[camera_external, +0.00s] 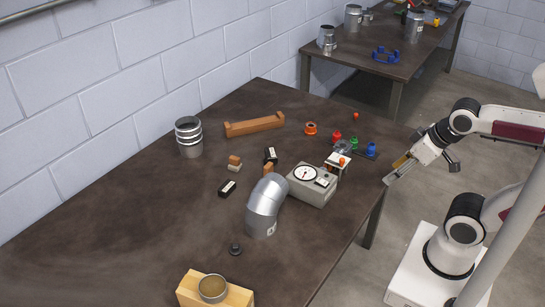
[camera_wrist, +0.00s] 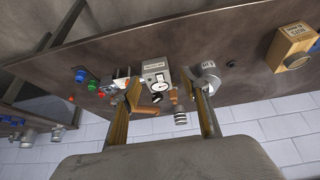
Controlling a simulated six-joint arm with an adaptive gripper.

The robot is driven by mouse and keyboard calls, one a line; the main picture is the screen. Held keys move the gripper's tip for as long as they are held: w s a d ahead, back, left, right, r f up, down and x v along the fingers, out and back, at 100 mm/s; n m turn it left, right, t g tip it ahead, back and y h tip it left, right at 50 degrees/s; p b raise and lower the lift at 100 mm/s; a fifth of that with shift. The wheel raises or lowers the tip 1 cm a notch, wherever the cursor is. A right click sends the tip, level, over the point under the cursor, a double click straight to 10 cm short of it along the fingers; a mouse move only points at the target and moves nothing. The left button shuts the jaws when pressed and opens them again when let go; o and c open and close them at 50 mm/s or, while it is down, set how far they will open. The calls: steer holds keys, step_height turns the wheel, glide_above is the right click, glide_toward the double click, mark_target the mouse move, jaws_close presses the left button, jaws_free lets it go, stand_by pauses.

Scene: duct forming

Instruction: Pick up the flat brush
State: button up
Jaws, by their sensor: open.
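I cannot single out the flat brush with certainty. A small brown and pale piece (camera_external: 234,162) lies mid-table in the external view, and a small brown piece (camera_external: 268,170) is beside the gauge box; either is too small to identify. My gripper (camera_external: 396,171) is at the table's right edge in the external view, apart from these pieces. In the wrist view its two fingers stand wide apart, open, with nothing visibly held between them (camera_wrist: 161,80).
A grey gauge box (camera_external: 312,190) and a silver duct elbow (camera_external: 265,205) stand on the table (camera_external: 120,200). A ribbed duct (camera_external: 189,140), a long wooden bar (camera_external: 254,125) and coloured parts (camera_external: 354,144) lie farther back. The front left of the table is bare.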

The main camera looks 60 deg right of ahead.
steer(key=w+d+r+n+t+h, duration=0.15)
steer(key=w+d+r, duration=0.3)
steer(key=w, duration=0.65)
steer(key=w+d+r+t, duration=0.3)
steer(key=w+r, duration=0.2)
steer(key=w, duration=0.6)
steer(key=w+d+r+n+t+h, duration=0.1)
steer(key=w+d+r+t, duration=0.25)
steer(key=w, duration=0.85)
steer(key=w+n+y, duration=0.3)
steer(key=w, duration=0.6)
steer(key=w+a+f+n+g+y, duration=0.1)
steer(key=w+a+f+n+y, duration=0.15)
steer(key=f, duration=0.35)
steer(key=w+a+f+n+y, duration=0.2)
steer(key=w+f+y, duration=0.2)
steer(key=f, duration=0.2)
steer(key=s+f+n+g+y, duration=0.1)
steer(key=s+f+g+y, duration=0.2)
steer(key=f, duration=0.6)
steer(key=s+f+n+g+y, duration=0.2)
steer(key=s+f+g+y, duration=0.1)
steer(key=f, duration=0.5)
steer(key=shift+s+a+f+n+g, duration=0.2)
steer(key=shift+s+f+n+g, duration=0.15)
steer(key=shift+s+g, duration=0.6)
steer(key=shift+s, duration=0.15)
